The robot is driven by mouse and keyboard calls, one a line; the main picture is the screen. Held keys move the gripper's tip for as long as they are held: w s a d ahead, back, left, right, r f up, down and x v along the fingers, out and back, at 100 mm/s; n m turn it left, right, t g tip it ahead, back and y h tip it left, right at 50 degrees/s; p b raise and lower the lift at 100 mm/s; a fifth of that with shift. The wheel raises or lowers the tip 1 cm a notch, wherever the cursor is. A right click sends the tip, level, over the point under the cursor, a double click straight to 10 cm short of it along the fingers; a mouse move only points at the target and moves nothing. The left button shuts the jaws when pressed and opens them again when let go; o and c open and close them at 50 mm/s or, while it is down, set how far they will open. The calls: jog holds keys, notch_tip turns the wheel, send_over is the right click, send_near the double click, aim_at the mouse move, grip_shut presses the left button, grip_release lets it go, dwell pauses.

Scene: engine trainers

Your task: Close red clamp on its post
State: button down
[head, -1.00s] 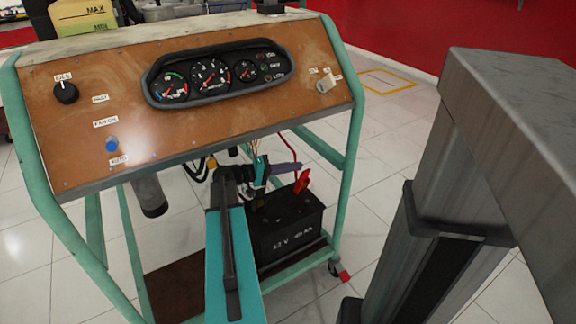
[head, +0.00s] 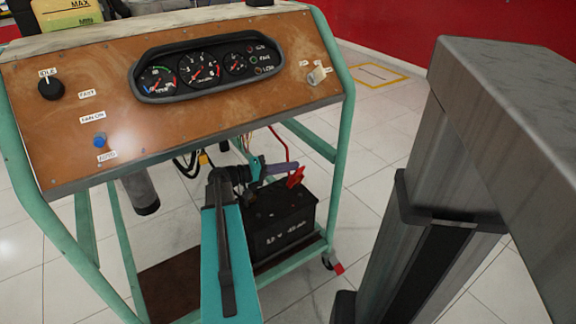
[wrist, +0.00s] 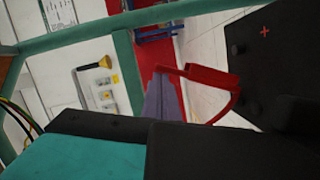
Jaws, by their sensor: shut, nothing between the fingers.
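The red clamp (head: 297,178) stands at the back right part of the black battery (head: 283,222) under the panel. In the wrist view the clamp (wrist: 200,76) is a red bar with a curved red cable below it, beside the dark battery (wrist: 285,75) with its red plus mark. I cannot tell whether the clamp is closed around a post; its lower part is not clear. My gripper (head: 294,165) is shut and empty, its purple-grey fingers pointing right, with their tips close to the clamp's top. The fingers (wrist: 162,84) also show left of the clamp; contact is unclear.
The brown instrument panel (head: 200,110) overhangs the battery and my arm. Green frame tubes (head: 345,150) stand right of the battery. Loose wires (head: 185,165) hang under the panel.

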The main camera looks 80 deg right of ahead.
jog(key=shift+w, duration=0.1)
dwell(0.3)
jog(key=w+a+r+p, duration=0.2)
jog(key=w+r+p, duration=0.1)
jog(key=w, duration=0.8)
jog(key=shift+a, duration=0.3)
jog(key=shift+s, duration=0.1)
dwell(0.3)
